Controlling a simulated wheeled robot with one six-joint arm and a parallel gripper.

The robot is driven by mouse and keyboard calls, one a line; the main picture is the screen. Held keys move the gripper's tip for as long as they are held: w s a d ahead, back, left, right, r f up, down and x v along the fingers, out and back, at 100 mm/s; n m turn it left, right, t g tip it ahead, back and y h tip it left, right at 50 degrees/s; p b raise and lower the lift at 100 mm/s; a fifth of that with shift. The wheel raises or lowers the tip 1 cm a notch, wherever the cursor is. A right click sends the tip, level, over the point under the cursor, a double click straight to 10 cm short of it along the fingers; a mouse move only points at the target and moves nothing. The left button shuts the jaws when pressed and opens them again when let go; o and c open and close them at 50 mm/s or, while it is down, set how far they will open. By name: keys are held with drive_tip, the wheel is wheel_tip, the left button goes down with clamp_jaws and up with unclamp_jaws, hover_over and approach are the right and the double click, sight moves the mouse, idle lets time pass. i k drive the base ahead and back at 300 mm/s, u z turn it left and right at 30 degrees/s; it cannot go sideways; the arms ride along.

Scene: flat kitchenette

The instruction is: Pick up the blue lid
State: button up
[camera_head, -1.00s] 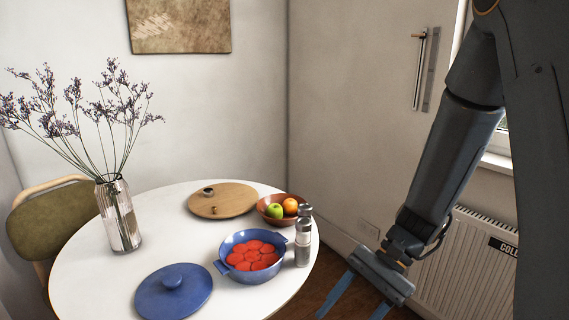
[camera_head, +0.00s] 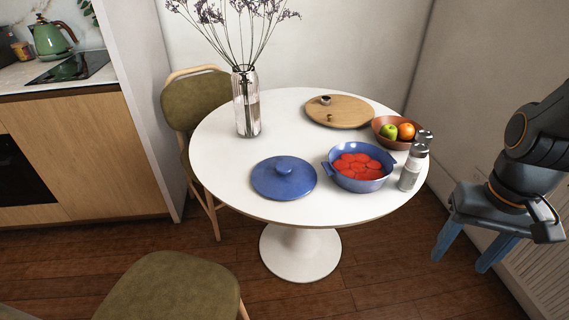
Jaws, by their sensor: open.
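The blue lid (camera_head: 284,178) lies flat on the white round table (camera_head: 225,160), near its front edge, with its round knob facing up. Just right of it stands the blue pot (camera_head: 358,183) with red slices inside. My gripper (camera_head: 459,264) hangs at the right of the picture, beyond the table's right edge and well apart from the lid. Its two blue fingers are spread with nothing between them.
A grey-capped shaker (camera_head: 411,168) stands right of the pot, near the bowl (camera_head: 383,131) of fruit. A wooden board (camera_head: 340,112) and a flower vase (camera_head: 246,102) stand farther back. Green chairs stand at the left (camera_head: 196,101) and front (camera_head: 172,288). Tabletop left of the lid is clear.

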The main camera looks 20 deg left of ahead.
sight(283, 178)
drive_tip(key=u, duration=0.05)
drive_tip(key=k, duration=1.25)
drive_tip(key=z, duration=0.55)
drive_tip(key=i, duration=1.45)
drive_tip(key=u, duration=1.1)
drive_tip(key=i, duration=1.05)
drive_tip(key=u, duration=0.9)
